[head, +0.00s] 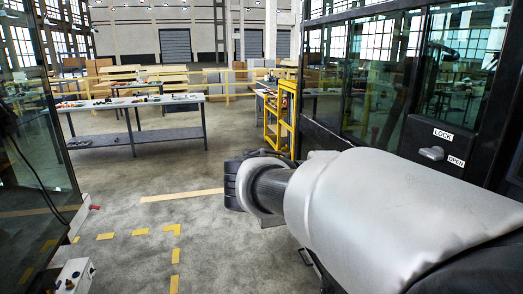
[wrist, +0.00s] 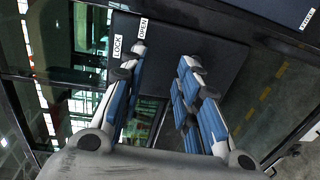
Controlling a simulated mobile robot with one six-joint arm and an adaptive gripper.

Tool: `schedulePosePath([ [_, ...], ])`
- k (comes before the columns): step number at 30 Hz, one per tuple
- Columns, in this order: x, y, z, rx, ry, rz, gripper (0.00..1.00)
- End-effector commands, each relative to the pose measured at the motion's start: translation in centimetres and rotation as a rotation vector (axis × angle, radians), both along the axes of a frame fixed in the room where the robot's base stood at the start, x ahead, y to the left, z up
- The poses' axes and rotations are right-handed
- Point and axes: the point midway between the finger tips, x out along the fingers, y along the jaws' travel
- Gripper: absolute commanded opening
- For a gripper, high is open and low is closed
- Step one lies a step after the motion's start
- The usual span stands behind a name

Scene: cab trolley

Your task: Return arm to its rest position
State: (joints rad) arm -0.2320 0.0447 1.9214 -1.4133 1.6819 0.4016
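My gripper (wrist: 163,55) shows in the wrist view with its two blue-padded fingers spread apart and nothing between them. The fingers point toward a dark panel (wrist: 215,62) with LOCK and OPEN labels. I cannot tell how far the fingertips are from the panel. In the head view my arm's grey link fills the lower right and its dark joint end points toward the middle; the gripper cannot be made out there. The lock handle (head: 432,153) sits between the LOCK and OPEN labels on the dark cab frame, just above my arm.
Glass cab panels stand close on the right (head: 385,75) and left (head: 35,150). A yellow trolley (head: 281,118) stands beyond my arm. A workbench (head: 165,139) with small items is at the back left. The floor (head: 165,210) between is clear, with yellow tape marks.

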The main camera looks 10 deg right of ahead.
Motion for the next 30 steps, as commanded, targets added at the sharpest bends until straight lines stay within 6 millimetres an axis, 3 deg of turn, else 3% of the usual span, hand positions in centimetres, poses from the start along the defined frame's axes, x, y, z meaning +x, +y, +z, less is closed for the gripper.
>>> schedulePosePath([
  [2, -2.8, -0.9, -2.4, 0.139, 0.028, -0.008, 0.3],
  [5, -7.0, -0.6, -7.4, 0.395, 0.063, 0.003, 0.3],
  [9, -12.4, 3.1, -14.5, 0.782, 0.041, 0.054, 0.3],
  [13, -15.3, 8.4, -19.0, 1.094, -0.055, 0.123, 0.3],
  [18, -16.5, 13.8, -21.2, 1.353, -0.209, 0.2, 0.3],
  [21, -16.6, 15.4, -21.5, 1.427, -0.267, 0.224, 0.3],
  [30, -16.6, 16.1, -21.6, 1.458, -0.292, 0.233, 0.3],
])
